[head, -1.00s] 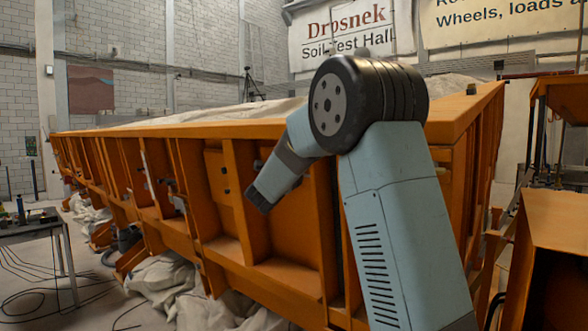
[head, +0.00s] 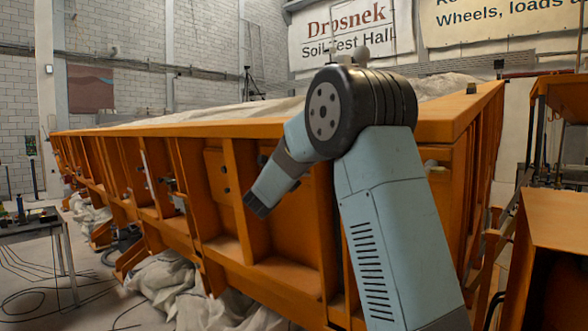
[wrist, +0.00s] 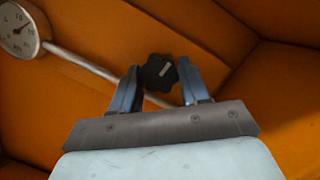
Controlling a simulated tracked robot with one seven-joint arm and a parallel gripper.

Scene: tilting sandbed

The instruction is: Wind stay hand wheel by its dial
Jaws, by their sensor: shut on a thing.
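The hand wheel (wrist: 160,72) is a small black lobed knob with a pale mark on its face. It shows in the wrist view in front of an orange panel. My gripper (wrist: 158,80) has one finger on each side of it and is shut on it. A round white dial (wrist: 18,30) with a metal rim is at the upper left of the wrist view; its reading is too small to tell. A pale rod (wrist: 88,65) runs from beside the dial down towards the hand wheel. In the head view my gripper (head: 256,205) is at the sandbed's ribbed side; the wheel cannot be made out there.
The orange sandbed (head: 290,268) fills the middle, with upright ribs beside my gripper. Pale sheeting (head: 170,285) lies under it. A table (head: 35,228) with cables stands at the left. An orange frame (head: 555,220) is close at the right.

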